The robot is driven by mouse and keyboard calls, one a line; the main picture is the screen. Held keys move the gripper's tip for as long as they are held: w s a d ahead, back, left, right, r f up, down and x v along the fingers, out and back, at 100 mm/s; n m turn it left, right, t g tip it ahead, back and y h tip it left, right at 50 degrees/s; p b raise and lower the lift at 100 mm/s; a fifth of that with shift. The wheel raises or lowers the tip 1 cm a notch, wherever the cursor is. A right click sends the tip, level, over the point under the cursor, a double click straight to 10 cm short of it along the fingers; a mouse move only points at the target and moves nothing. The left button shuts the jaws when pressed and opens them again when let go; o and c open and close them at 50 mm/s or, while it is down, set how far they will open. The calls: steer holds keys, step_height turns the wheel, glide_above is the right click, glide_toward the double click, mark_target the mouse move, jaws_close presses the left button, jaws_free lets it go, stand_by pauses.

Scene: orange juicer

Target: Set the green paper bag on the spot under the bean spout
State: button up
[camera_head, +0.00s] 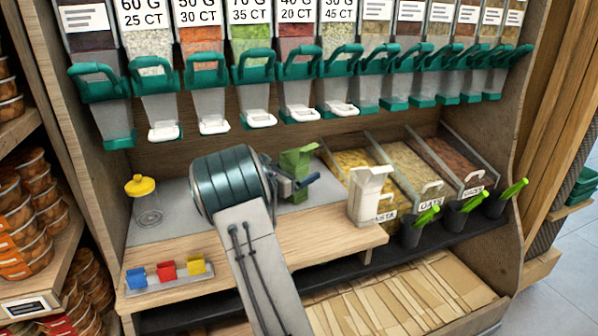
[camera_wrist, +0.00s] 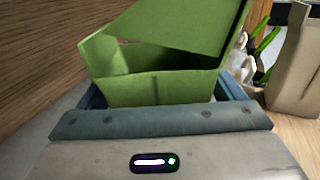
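The green paper bag (camera_head: 298,160) is upright at the back of the counter, right of my arm, with its top open and a flap raised. In the wrist view the bag (camera_wrist: 160,85) fills the space between the two blue fingers of my gripper (camera_wrist: 165,98). The fingers appear to press on its sides. In the head view my gripper (camera_head: 297,184) is around the bag's lower part. The bag's base is partly hidden, so I cannot tell whether it touches the counter. Bean dispensers with white spouts (camera_head: 300,115) hang above; which spout is meant is unclear.
A white paper bag (camera_head: 368,196) stands to the right on the wooden counter (camera_head: 330,238). Open bins (camera_head: 405,165) with green-handled scoops are farther right. A yellow-lidded jar (camera_head: 146,203) and a tray of coloured clips (camera_head: 168,288) are on the left.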

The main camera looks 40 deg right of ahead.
steer(key=shift+r, duration=0.1)
